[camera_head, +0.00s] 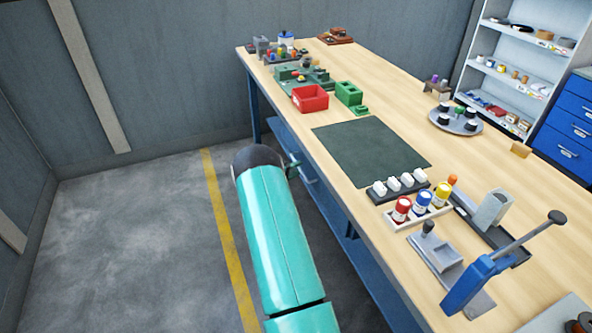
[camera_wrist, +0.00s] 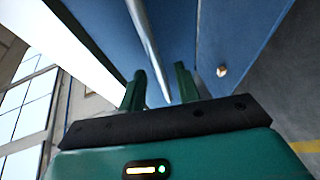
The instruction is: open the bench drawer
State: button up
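The bench drawer has a blue front (camera_head: 322,197) under the left edge of the wooden bench top. Its light bar handle (camera_head: 307,172) shows just right of my gripper in the head view. In the wrist view the blue front (camera_wrist: 100,25) fills the upper middle, and the silver handle (camera_wrist: 148,40) runs down between my fingers. My gripper (camera_wrist: 161,70) has two green fingers apart, one on each side of the bar, with small gaps visible. In the head view my teal arm hides most of the gripper (camera_head: 292,168). The drawer looks shut, flush with the bench.
The bench top (camera_head: 400,95) carries a dark green mat (camera_head: 372,150), a red bin (camera_head: 310,98), coloured bottles (camera_head: 422,203) and a blue lever press (camera_head: 480,282). Grey floor (camera_head: 130,230) with a yellow line (camera_head: 222,225) lies clear left of the bench. A small knob (camera_wrist: 222,71) shows right of my fingers.

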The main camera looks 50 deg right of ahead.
jog(key=shift+d, duration=0.3)
grip_shut()
jog(key=shift+a, duration=0.1)
jog(key=w+a, duration=0.7)
jog(key=a, duration=0.4)
jog(key=w+a, duration=0.7)
jog(key=a, duration=0.5)
jog(key=shift+a, duration=0.25)
grip_release()
jog(key=shift+a, duration=0.15)
